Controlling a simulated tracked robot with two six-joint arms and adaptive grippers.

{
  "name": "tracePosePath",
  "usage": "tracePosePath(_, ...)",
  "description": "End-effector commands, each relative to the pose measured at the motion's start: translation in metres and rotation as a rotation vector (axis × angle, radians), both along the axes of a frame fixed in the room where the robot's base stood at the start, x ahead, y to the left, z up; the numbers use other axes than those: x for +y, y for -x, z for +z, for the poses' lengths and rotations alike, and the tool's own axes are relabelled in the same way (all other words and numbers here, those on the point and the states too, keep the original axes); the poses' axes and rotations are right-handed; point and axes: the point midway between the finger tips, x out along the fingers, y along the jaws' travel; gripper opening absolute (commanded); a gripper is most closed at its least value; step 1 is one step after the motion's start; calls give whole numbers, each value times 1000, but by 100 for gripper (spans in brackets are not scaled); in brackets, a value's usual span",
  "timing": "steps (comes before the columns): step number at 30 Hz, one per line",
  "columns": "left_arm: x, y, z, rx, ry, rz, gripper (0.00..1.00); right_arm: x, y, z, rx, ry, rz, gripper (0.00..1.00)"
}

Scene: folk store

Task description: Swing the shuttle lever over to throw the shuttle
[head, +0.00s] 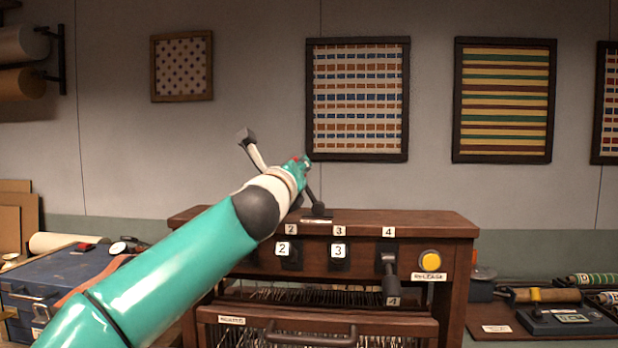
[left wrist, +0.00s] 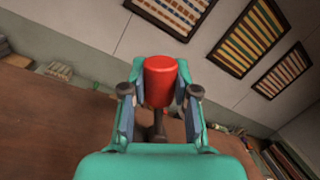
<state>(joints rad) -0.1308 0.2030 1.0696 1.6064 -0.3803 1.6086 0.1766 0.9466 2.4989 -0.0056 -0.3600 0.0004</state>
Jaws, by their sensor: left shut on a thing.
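The shuttle lever has a dark shaft (head: 312,194) that rises from a pivot on top of the dark wooden loom (head: 430,222) and leans to the left. Its red knob (left wrist: 160,78) shows large in the left wrist view, between the two fingers. My left gripper (head: 299,168) is shut on this knob above the loom top, and the shaft shows dimly below the knob in the wrist view. In the head view the gripper and wrist hide most of the knob. My right gripper is in neither view.
The loom front carries numbered levers, with one hanging handle (head: 389,278) under number 4, and a yellow release button (head: 430,260). A blue box (head: 50,285) stands at left. A dark device (head: 570,320) lies at right. The air above the loom's right half is clear.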

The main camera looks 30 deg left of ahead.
Motion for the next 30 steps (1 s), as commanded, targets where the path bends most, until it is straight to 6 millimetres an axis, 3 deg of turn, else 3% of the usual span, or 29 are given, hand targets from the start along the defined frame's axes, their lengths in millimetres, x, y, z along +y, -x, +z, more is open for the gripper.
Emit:
tracePosePath(14, 9, 5, -3, -2, 21, 17, 0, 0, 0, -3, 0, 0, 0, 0)
tracePosePath(15, 9, 5, -3, -2, 22, 17, 34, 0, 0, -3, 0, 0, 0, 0)
tracePosePath(19, 9, 5, -3, -2, 20, 17, 56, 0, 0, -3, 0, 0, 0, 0)
tracePosePath(30, 7, 7, -2, -4, 17, 15, 56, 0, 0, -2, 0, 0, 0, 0)
